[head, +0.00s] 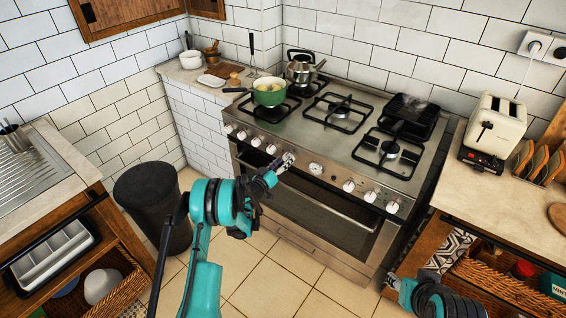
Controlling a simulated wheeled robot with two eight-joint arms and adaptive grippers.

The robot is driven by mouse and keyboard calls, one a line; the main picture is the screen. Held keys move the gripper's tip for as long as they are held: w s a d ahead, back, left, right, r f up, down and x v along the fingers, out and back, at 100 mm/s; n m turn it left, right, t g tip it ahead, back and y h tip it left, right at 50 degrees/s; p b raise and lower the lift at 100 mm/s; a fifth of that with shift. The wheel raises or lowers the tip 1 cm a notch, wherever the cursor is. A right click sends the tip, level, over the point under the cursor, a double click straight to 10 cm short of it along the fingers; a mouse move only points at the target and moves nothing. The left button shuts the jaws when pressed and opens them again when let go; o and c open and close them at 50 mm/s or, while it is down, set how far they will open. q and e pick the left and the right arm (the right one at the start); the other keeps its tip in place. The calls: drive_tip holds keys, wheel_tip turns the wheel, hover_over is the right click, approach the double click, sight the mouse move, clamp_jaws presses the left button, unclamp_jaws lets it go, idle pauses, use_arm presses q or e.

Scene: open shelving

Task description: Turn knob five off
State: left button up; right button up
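The stove (330,200) stands against the tiled wall, with a row of white knobs along its front panel. Several knobs show left of my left gripper, among them one knob (271,149) close beside it. A round dial (316,168) and three more knobs (370,196) lie to its right. My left gripper (287,159) is at the panel between the left knobs and the dial, and covers that part. I cannot tell whether it touches or holds a knob there. My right gripper (392,282) is low at the bottom right, away from the panel; its fingers are too small to read.
A green pot (269,92) and a kettle (301,68) stand on the left burners. An oven handle (318,205) runs below the panel. A black bin (155,205) stands left of the stove. A toaster (494,130) is on the right counter. The floor before the oven is clear.

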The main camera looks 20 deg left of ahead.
use_arm(q)
drive_tip(key=shift+s, duration=0.15)
drive_tip(key=v, duration=0.7)
drive_tip(key=shift+s, duration=0.1)
drive_tip(key=s+d+r+m+g, duration=0.25)
drive_tip(key=s+d+r, duration=0.25)
drive_tip(key=r, duration=0.3)
drive_tip(key=s+d+r+m+g, duration=0.1)
drive_tip(key=s+d+r+g, duration=0.2)
drive_tip(key=s+d+r, duration=0.4)
drive_tip(key=s+a+g+y, duration=0.1)
drive_tip(key=s+g+y, duration=0.1)
drive_tip(key=s, duration=1.2)
drive_tip(key=s+a+g+y, duration=0.2)
drive_tip(key=s+y, duration=0.1)
drive_tip(key=s, duration=1.1)
drive_tip(key=shift+a+r, duration=0.15)
drive_tip(key=shift+a, duration=0.15)
